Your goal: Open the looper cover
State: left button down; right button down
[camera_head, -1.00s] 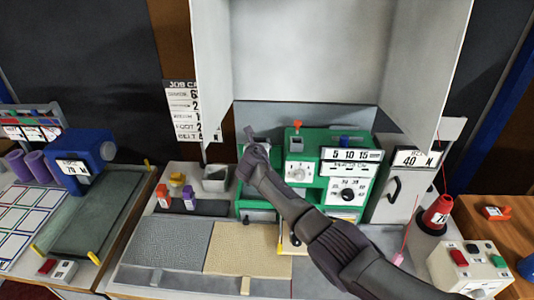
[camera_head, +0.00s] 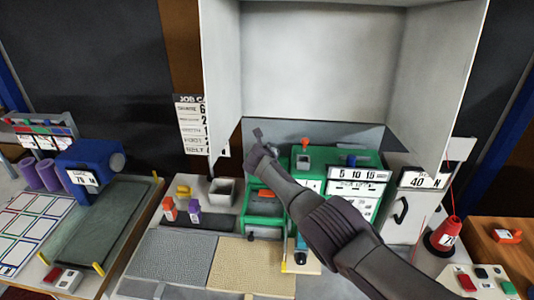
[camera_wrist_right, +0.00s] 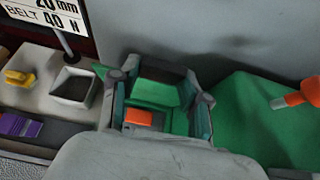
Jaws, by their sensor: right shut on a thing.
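The green machine (camera_head: 331,161) stands under the pale hood, with the looper cover (camera_wrist_right: 158,92) at its left end. In the right wrist view the green cover panel lies between my spread fingers, above an orange part (camera_wrist_right: 138,118). The orange part also shows in the head view (camera_head: 265,194), in an open green-framed recess. My right gripper (camera_head: 260,143) is at the upper back of this recess and is shut on the cover; my wrist hides part of the contact. My left gripper is not in view.
A grey open bin (camera_head: 221,192) stands just left of the machine, beside orange and purple spools (camera_head: 194,212). An orange knob (camera_wrist_right: 303,93) sticks up to the right. Grey and beige mats (camera_head: 235,265) lie clear in front.

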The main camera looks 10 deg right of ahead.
jog(key=shift+w+r, duration=0.15)
jog(key=shift+r, duration=0.15)
jog(key=c, duration=0.7)
grip_release()
jog(key=shift+o, duration=0.8)
jog(key=shift+f, duration=0.1)
jog(key=shift+f, duration=0.1)
jog(key=shift+s+a, duration=0.1)
jog(key=shift+s, duration=0.1)
jog(key=v, duration=1.2)
